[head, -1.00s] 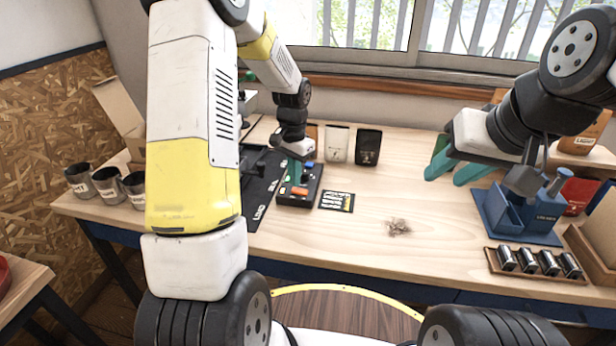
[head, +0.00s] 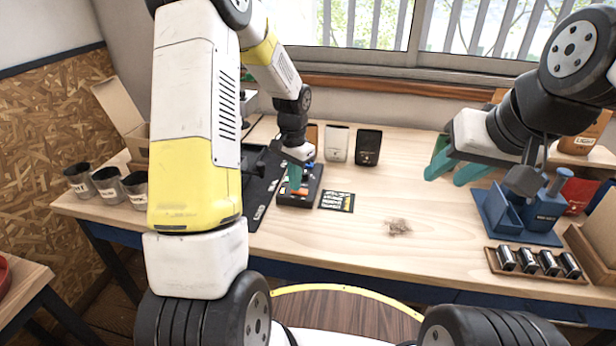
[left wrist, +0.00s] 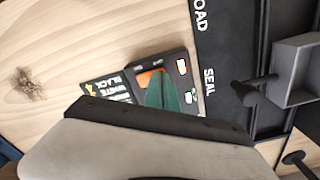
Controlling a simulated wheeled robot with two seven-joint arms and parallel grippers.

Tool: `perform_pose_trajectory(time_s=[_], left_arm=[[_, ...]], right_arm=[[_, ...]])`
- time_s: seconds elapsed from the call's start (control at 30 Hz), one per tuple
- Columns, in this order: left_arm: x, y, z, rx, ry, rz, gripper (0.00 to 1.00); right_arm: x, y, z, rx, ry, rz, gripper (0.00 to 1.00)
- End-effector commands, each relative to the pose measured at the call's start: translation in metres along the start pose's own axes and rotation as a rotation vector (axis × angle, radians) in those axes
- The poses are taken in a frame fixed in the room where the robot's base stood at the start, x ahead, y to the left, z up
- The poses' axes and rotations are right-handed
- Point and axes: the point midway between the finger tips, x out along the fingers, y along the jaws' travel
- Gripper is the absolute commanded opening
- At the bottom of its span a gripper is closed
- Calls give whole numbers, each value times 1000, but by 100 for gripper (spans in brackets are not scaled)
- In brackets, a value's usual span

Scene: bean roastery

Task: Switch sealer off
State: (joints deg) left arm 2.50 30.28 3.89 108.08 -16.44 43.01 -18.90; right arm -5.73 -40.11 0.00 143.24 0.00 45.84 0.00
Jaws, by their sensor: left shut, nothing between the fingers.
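The black control box (head: 313,190) stands on the table beside the black sealer base marked LOAD and SEAL (head: 258,190). It also shows in the left wrist view (left wrist: 176,62), with ON and OFF lettering by an orange switch (left wrist: 149,77). Two small lit spots show on the box next to it. My left gripper (head: 295,182) is shut and empty, its teal fingers pointing down over the box. In the left wrist view the fingers (left wrist: 165,98) partly cover the switch, so contact and switch position cannot be told. My right gripper (head: 455,172) is open and empty over the table's right side.
A black label card (head: 337,201) lies right of the box. Pouches (head: 337,144) stand behind it. A pile of grounds (head: 397,227) lies mid-table. A blue holder (head: 520,215) and a tray of small tins (head: 535,275) are at right. Metal cups (head: 107,185) stand at left.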

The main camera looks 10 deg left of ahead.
Motion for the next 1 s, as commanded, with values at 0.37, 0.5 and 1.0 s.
perform_pose_trajectory(time_s=[0.37,0.5,1.0], left_arm=[[-1,0,0,0,0,0,0],[-12,0,0,0,0,-1,0],[-52,0,0,1,1,0,0]], right_arm=[[0,0,0,0,0,0,36],[0,0,0,0,0,0,36],[0,0,0,0,0,0,36]])
